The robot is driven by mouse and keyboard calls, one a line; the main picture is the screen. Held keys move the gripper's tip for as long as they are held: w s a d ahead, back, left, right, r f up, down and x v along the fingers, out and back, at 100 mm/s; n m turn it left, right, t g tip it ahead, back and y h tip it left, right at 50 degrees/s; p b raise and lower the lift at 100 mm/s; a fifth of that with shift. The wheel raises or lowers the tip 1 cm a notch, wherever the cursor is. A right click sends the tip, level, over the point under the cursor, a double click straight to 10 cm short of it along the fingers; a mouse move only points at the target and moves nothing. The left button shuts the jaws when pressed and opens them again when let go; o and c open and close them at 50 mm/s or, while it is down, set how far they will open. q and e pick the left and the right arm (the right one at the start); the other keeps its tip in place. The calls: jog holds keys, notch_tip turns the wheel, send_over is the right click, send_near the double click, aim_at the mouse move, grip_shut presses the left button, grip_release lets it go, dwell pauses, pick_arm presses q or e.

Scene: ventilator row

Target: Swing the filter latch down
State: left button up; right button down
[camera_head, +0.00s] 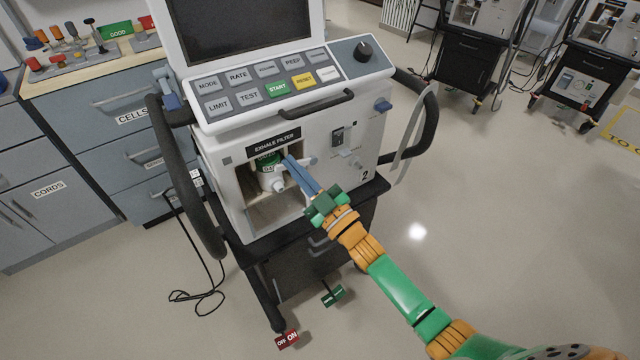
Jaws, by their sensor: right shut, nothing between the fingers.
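The ventilator (352,185) stands in the middle with an open bay under its "EXHALE FILTER" label (273,143). In the bay sits a white filter (269,181) with a green top and a pale round port in front. My right gripper (289,158) is shut and empty, its blue-grey fingers reaching up and left to the bay's right edge. A small pale piece (309,161) shows just right of the fingers; it may be part of the filter latch. The fingers hide some of that edge, and I cannot tell whether they touch the latch. My left gripper is out of view.
Black handles (408,125) curve out on both sides of the ventilator. A button panel (262,90) with a knob is above the bay. Drawers (125,110) stand at left, and a cable (205,290) lies on the floor. Other ventilators stand at back right; the right floor is open.

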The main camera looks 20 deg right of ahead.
jog(key=v, duration=0.9)
jog(key=shift+f+b, duration=0.3)
jog(key=shift+b, duration=0.05)
jog(key=shift+s, duration=0.1)
